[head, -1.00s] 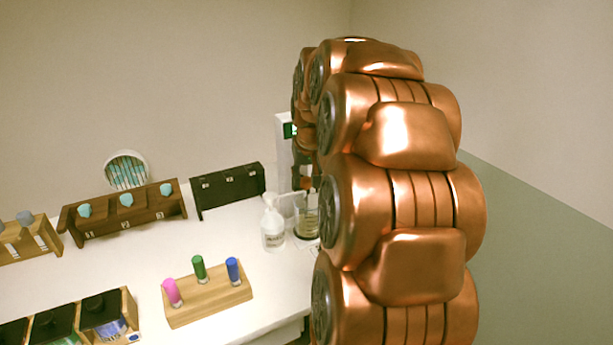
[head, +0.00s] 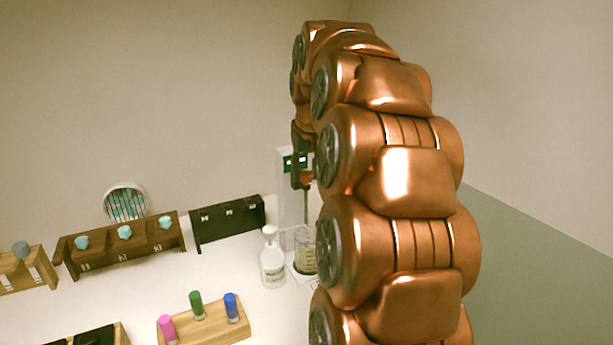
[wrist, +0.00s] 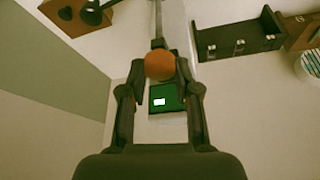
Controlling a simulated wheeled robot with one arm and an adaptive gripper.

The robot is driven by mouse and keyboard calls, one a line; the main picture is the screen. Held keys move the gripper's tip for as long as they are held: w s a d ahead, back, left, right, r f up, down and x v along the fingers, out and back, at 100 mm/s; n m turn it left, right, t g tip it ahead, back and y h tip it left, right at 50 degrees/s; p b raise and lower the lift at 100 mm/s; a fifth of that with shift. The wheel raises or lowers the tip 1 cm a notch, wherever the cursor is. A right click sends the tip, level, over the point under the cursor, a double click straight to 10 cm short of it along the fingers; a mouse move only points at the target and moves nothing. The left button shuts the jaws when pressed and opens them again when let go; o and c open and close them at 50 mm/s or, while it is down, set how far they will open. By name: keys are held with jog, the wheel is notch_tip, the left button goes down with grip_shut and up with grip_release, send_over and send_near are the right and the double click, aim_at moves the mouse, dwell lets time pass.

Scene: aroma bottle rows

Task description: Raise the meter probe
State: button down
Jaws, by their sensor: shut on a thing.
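My gripper (wrist: 161,78) is shut on the orange knob (wrist: 160,65) of the meter probe, which shows in the wrist view. The thin grey probe rod (wrist: 158,24) runs from the knob away from my gripper. In the head view my gripper (head: 303,182) is above the glass beaker (head: 305,250), with the rod (head: 306,208) hanging down toward it. I cannot tell how far the rod's lower end reaches into the beaker. The white meter (head: 289,205) stands behind, and its green screen (wrist: 166,98) shows in the wrist view. My arm hides part of the beaker's right side.
A white pump bottle (head: 272,265) stands left of the beaker. A dark rack (head: 228,219), a brown rack with teal-capped bottles (head: 122,243) and a wooden block with pink, green and blue vials (head: 207,326) are further left. The white table between them is clear.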

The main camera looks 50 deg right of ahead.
jog(key=shift+r, duration=0.25)
jog(key=c, duration=1.1)
grip_release()
jog(key=shift+c, duration=0.2)
jog(key=o, duration=0.3)
jog(key=shift+f, duration=0.1)
jog(key=v, duration=1.2)
jog(key=shift+s, duration=0.1)
jog(key=shift+a, duration=0.1)
